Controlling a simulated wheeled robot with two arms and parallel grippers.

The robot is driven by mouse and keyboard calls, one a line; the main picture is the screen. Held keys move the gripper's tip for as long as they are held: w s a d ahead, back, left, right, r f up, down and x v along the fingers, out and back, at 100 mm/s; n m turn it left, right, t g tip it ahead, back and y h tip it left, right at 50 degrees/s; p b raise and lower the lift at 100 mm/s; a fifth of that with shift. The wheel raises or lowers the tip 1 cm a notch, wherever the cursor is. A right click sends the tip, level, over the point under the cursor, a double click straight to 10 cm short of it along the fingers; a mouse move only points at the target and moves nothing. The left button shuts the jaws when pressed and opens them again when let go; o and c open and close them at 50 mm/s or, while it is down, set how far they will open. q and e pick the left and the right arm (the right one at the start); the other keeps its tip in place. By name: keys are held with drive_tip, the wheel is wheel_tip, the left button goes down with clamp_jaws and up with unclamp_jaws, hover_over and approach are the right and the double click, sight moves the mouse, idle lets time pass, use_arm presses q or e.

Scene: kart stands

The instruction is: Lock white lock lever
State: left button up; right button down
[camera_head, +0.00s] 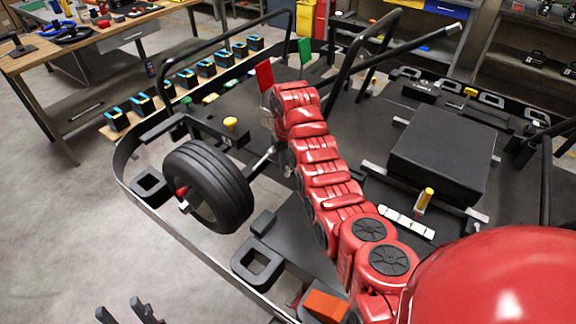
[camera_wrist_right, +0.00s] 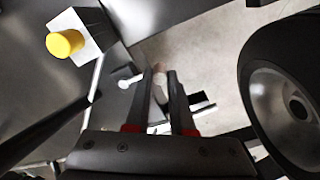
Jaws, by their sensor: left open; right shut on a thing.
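My right arm reaches over the kart, and its gripper is hidden behind the arm's red links in the head view. In the right wrist view my right gripper (camera_wrist_right: 160,78) is closed on a small pale piece between its fingertips, which looks like the white lock lever; the piece is blurred and mostly hidden. A white rounded end (camera_wrist_right: 130,81) shows just left of the fingers. My left gripper (camera_head: 128,312) is open and empty at the bottom left of the head view, away from the kart's parts.
A black wheel (camera_head: 208,187) stands left of the right arm and fills the right side of the wrist view. A yellow knob (camera_head: 230,123) sits on a block close by, also in the wrist view (camera_wrist_right: 65,43). A dark frame rail (camera_head: 195,262) curves around. Grey floor (camera_head: 60,240) is clear at left.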

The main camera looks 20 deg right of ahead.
sight(288, 168)
drive_tip(key=shift+a, duration=0.1)
drive_tip(key=c, duration=0.8)
unclamp_jaws()
drive_tip(key=shift+o, duration=0.2)
wheel_tip(288, 168, up, 7)
drive_tip(key=shift+f+p, duration=0.2)
drive_tip(key=shift+p, duration=1.05)
wheel_tip(288, 168, up, 11)
drive_tip(key=b, duration=0.2)
